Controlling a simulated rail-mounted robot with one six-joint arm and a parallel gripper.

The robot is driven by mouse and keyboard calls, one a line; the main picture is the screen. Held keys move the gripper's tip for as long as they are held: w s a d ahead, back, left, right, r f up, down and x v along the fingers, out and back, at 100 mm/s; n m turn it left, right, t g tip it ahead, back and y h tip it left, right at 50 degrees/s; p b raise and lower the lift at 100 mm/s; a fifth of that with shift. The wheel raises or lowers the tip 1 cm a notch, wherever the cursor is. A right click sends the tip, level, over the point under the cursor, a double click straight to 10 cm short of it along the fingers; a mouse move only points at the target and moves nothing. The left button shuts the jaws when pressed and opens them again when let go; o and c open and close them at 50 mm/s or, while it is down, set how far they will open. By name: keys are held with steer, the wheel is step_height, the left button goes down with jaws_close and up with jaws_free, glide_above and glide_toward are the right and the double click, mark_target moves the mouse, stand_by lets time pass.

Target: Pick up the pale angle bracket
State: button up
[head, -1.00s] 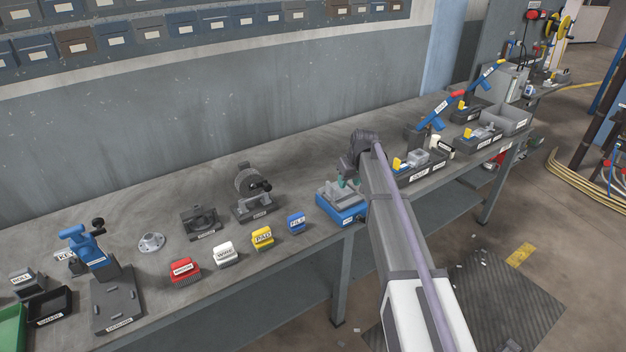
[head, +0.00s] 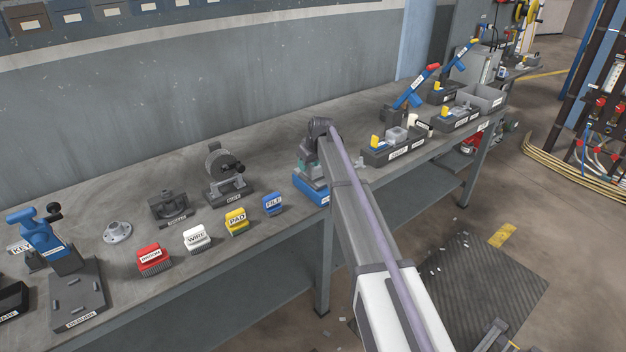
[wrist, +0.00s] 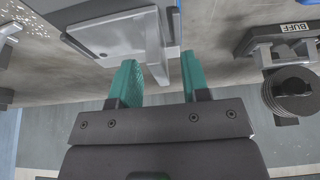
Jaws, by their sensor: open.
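The pale angle bracket (wrist: 122,42) shows at the top middle of the wrist view, a light grey plate with an upright flange. It sits by a blue-sided fixture (wrist: 88,10). My gripper (wrist: 160,72) is open, with teal fingertips either side of the flange's near end in the picture. I cannot tell whether either finger touches it. In the head view, my gripper (head: 301,168) is over the blue fixture (head: 308,190) near the bench's front edge. My arm hides much of the fixture, and the bracket is not clear there.
The buff wheel (head: 222,163) stands left of the fixture, and it shows at right in the wrist view (wrist: 290,92). A blue block (head: 272,204), yellow pad block (head: 236,220), white wire block (head: 197,238) and red block (head: 152,260) line the front. Stations with blue-handled levers (head: 415,88) stand to the right.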

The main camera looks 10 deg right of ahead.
steer(key=shift+x, duration=0.85)
steer(key=shift+s+r, duration=0.15)
steer(key=shift+r, duration=0.1)
jaws_close()
